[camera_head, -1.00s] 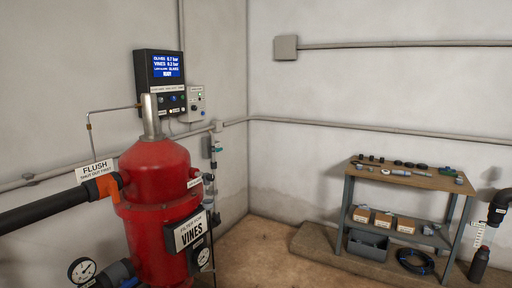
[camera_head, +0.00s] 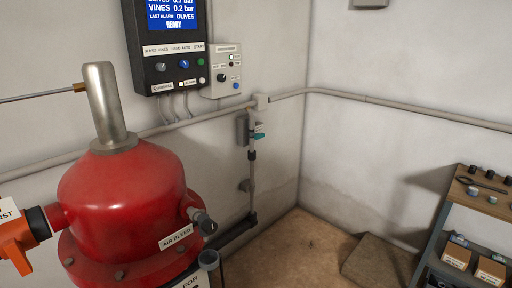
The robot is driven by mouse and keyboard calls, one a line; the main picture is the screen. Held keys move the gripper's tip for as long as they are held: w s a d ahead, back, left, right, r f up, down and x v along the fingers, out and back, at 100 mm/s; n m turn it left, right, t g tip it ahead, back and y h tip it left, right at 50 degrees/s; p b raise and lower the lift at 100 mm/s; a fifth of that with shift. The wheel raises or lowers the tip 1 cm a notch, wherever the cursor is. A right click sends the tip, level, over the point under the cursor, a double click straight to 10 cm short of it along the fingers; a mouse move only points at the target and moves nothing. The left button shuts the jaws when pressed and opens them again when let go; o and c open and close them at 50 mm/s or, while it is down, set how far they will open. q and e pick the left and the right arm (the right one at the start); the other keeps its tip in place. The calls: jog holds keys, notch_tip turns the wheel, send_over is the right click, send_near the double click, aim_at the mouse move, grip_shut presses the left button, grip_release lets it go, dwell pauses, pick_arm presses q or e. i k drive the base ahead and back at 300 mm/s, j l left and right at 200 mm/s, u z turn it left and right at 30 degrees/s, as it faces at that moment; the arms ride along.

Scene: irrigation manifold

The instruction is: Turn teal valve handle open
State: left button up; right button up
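A small teal handle (camera_head: 259,135) shows on a thin vertical pipe (camera_head: 252,170) at the back wall, right of the red tank. It is too small to tell which way it is turned. A grey box (camera_head: 242,130) sits beside it on the wall. Neither of my grippers is in view.
The red filter tank (camera_head: 125,205) fills the lower left, with an orange handle (camera_head: 14,243) on its left side and an air bleed fitting (camera_head: 203,219) on its right. A control panel (camera_head: 170,45) hangs above. A shelf bench (camera_head: 478,205) stands at right.

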aim_at(258, 136)
jog(key=i+l+z, duration=0.15)
jog(key=i+l, duration=0.15)
jog(key=i+l+z, duration=0.2)
jog(key=i, duration=0.25)
jog(key=i+l+z, duration=0.4)
jog(key=k+j, duration=0.05)
